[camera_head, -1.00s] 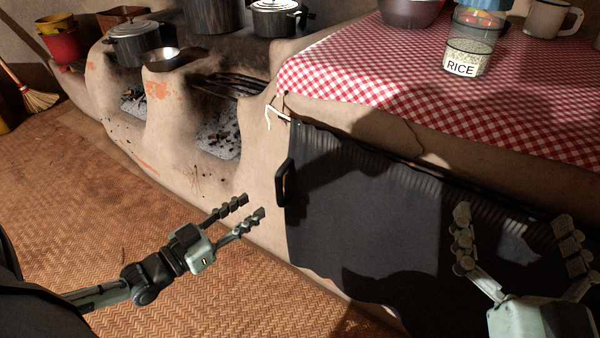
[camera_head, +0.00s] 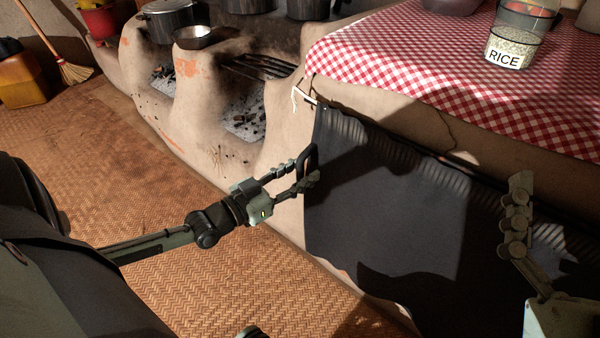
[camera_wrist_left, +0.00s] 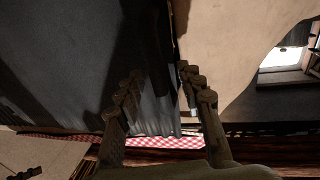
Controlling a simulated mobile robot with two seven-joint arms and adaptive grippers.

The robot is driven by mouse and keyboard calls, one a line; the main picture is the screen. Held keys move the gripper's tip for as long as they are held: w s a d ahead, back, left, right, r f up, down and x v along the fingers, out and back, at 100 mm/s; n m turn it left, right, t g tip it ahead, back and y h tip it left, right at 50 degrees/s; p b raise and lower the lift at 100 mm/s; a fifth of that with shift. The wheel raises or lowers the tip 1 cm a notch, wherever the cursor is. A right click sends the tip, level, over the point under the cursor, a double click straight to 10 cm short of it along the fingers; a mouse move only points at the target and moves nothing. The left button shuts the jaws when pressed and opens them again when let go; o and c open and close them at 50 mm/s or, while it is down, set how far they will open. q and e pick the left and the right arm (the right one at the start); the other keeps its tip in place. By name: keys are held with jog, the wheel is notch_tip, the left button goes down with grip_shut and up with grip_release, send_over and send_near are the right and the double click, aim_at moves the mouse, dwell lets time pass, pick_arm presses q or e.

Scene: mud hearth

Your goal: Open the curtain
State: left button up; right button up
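A dark curtain (camera_head: 390,215) hangs drawn out on a rod below the counter's checked cloth. A black handle (camera_head: 311,155) is at its left edge. My left gripper (camera_head: 312,164) is at this handle, fingers apart, one on either side; I cannot tell if they touch it. In the left wrist view, its fingers (camera_wrist_left: 160,82) are spread, with the curtain (camera_wrist_left: 75,60) edge between and beyond them; the handle is not clear there. My right gripper (camera_head: 516,215) is in front of the curtain's right part. One splayed finger shows; the other is outside the picture.
The mud hearth (camera_head: 190,110) with pots stands left of the curtain. A jar marked RICE (camera_head: 510,48) stands on the checked cloth (camera_head: 400,70). A broom (camera_head: 72,70) and a yellow container (camera_head: 22,80) are at far left. The woven floor mat (camera_head: 130,190) is mostly clear.

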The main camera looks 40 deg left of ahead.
pick_arm(q)
grip_shut()
dwell(0.4)
